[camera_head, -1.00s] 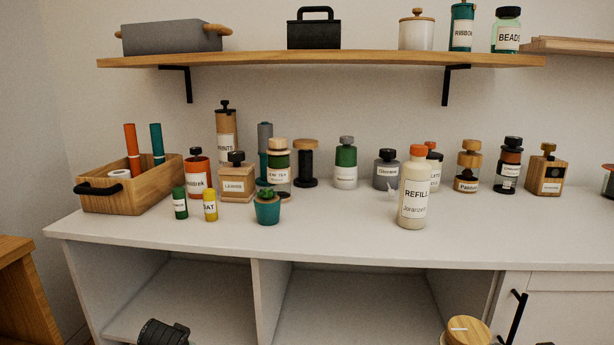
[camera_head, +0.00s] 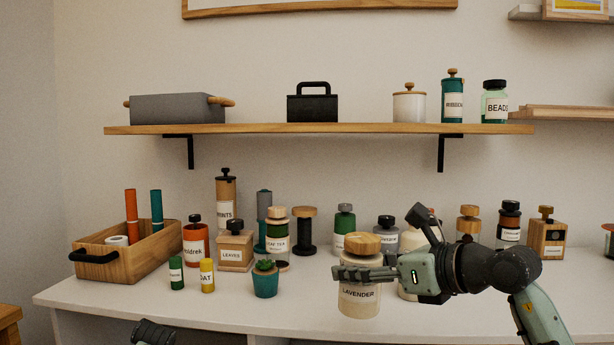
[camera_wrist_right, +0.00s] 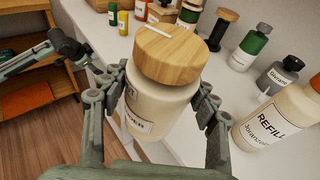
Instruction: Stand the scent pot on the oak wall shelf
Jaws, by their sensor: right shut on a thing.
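The scent pot is a cream jar labelled LAVENDER (camera_head: 360,300) with a round wooden lid. My right gripper (camera_head: 362,275) is shut around its upper body, below the lid. The pot is upright in the head view, in front of the cabinet top's things. In the right wrist view the pot (camera_wrist_right: 158,100) sits between both fingers, with a pale stick mark on its lid. The oak wall shelf (camera_head: 270,129) is above and behind the gripper, on two black brackets.
On the shelf stand a grey box (camera_head: 178,109), a black caddy (camera_head: 313,103), a white canister (camera_head: 409,107), a teal jar (camera_head: 453,100) and a BEADS jar (camera_head: 495,104). Free stretches lie either side of the caddy. Many bottles and a potted plant (camera_head: 265,281) crowd the white cabinet top (camera_head: 220,308).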

